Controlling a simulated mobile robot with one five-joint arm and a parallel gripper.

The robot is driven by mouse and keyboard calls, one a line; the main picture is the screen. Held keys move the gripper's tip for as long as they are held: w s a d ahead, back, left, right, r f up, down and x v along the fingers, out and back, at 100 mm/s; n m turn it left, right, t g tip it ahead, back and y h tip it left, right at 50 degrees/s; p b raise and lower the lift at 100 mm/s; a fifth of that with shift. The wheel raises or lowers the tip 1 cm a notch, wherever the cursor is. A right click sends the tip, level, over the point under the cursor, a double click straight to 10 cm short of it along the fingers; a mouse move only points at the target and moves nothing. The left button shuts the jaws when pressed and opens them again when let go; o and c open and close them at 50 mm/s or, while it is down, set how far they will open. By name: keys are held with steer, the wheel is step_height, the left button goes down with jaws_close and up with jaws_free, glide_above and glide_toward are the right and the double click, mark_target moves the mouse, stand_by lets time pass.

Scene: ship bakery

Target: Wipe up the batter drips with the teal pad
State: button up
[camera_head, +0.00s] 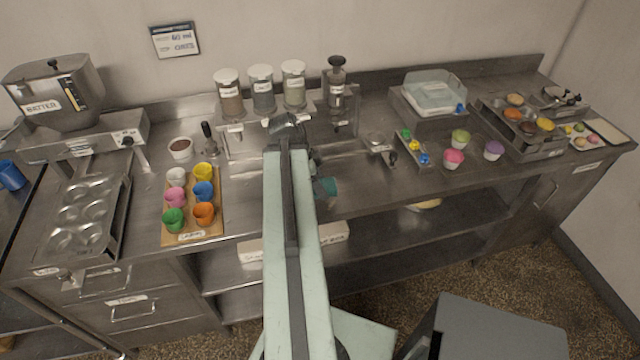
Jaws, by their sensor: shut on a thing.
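The teal pad (327,187) is a small block just right of my arm, near the front part of the steel counter. My gripper (317,174) is mostly hidden behind my own arm; a dark part of it shows just above the pad. It is shut on the pad. I cannot tell whether the pad touches the counter. I cannot make out any batter drips; my arm covers a strip of the counter. The batter hopper (54,95) stands at the far left.
A board of colored cups (192,237) and a muffin tin (85,215) lie left of my arm. Topping jars (262,88) stand behind it. Right are a small tray (413,147), loose cups (453,159) and a clear-lidded box (434,93). Bare counter lies right of the pad.

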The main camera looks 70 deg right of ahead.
step_height(320, 180, up, 3)
steer(key=p, duration=0.3)
steer(key=shift+r, duration=0.1)
